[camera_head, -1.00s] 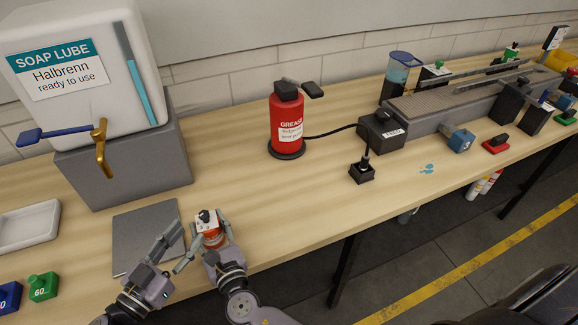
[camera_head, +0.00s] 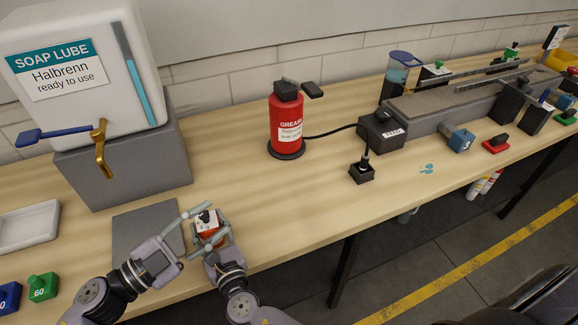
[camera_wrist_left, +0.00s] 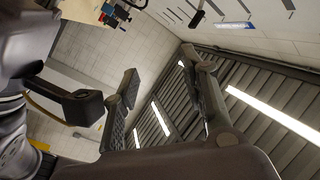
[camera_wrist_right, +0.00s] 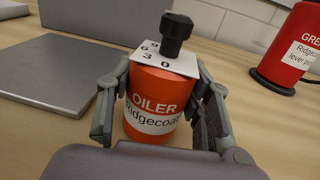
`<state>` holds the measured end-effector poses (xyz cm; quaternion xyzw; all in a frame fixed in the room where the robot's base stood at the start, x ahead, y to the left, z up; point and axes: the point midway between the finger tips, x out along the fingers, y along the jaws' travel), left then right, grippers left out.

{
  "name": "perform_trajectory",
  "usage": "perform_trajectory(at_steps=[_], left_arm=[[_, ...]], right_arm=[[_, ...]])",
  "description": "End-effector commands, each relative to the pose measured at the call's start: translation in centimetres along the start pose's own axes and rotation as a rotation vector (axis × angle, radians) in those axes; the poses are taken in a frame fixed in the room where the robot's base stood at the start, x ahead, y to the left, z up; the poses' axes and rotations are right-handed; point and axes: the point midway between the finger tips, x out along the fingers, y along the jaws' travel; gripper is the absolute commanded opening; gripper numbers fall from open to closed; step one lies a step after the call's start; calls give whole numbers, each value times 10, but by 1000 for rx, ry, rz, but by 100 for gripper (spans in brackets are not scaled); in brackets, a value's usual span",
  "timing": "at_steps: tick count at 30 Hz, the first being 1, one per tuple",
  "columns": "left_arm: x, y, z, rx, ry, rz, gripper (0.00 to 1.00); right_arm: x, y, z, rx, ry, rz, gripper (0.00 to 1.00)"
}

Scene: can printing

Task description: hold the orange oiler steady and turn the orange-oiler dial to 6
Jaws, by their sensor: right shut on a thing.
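The orange oiler (camera_head: 200,239) stands upright near the front edge of the bench; its label reads OILER in the right wrist view (camera_wrist_right: 152,105). On top is a white plate (camera_wrist_right: 148,62) with 6, 9, 3 and 0 visible, and a black dial knob (camera_wrist_right: 175,35). I cannot read the knob's setting. My right gripper (camera_wrist_right: 162,110) is shut on the oiler's body, one finger on each side.
A grey plate (camera_head: 147,226) lies left of the oiler. Green (camera_head: 43,287) and blue (camera_head: 8,297) blocks sit at the front left. A red grease can (camera_head: 285,125) and the soap-lube tank (camera_head: 85,70) stand behind. The bench right of the oiler is clear.

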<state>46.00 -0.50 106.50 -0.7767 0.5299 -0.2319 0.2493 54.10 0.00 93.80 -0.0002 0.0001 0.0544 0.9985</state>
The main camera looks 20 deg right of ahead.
Motion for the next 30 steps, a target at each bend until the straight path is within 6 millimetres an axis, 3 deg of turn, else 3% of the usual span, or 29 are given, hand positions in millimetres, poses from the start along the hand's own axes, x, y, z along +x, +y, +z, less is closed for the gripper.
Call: perform_trajectory(at_steps=[6, 15, 30], left_arm=[[26, 2, -22, 280, 94, 138, 40], [47, 12, -40, 662, 218, 333, 40], [50, 17, -34, 1276, 423, 694, 40]], right_arm=[[0, 0, 0, 0, 0, 1, 7], [0, 0, 0, 0, 0, 1, 7], [0, 0, 0, 0, 0, 1, 7]])
